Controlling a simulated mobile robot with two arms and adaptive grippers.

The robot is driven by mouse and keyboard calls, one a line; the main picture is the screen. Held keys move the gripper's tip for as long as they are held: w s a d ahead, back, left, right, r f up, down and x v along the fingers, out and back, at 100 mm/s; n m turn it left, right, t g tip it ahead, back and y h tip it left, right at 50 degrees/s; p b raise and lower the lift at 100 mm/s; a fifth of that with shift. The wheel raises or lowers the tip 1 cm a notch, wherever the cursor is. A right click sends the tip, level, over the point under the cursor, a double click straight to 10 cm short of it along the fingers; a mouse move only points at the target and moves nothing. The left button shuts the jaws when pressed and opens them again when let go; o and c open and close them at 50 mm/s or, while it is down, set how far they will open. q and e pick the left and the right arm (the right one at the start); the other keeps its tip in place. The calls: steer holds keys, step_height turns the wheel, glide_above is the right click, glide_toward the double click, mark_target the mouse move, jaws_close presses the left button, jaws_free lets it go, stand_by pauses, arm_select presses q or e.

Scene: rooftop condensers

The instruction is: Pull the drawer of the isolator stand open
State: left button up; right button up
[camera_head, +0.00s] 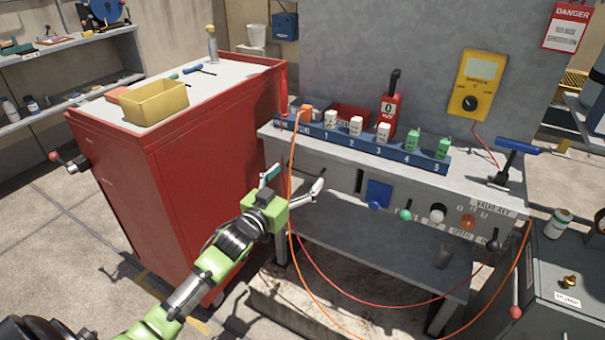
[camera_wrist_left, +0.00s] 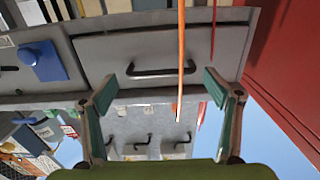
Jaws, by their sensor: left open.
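The isolator stand (camera_head: 345,152) is a grey bench with a front panel. Its grey drawer front (camera_wrist_left: 110,52) fills the upper middle of the left wrist view, with a dark bar handle (camera_wrist_left: 165,72) across it. The drawer looks shut. My left gripper (camera_head: 296,181) is open and empty in front of the stand's left end. In the left wrist view its fingers (camera_wrist_left: 160,75) are spread to either side of the handle. I cannot tell how far they are from it. The handle is hard to make out in the head view. My right gripper is not in view.
An orange cable (camera_wrist_left: 181,50) hangs across the drawer front. A red cabinet (camera_head: 215,165) stands close on the left, with a yellow bin (camera_head: 155,107) on top. A blue plate with a knob (camera_head: 378,192) lies right of the drawer. A lower shelf (camera_head: 375,255) is below.

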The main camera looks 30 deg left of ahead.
mark_target(303, 171)
arm_select(q)
steer(key=shift+w, duration=1.8)
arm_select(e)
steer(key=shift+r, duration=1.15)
arm_select(q)
steer(key=shift+d, duration=0.1)
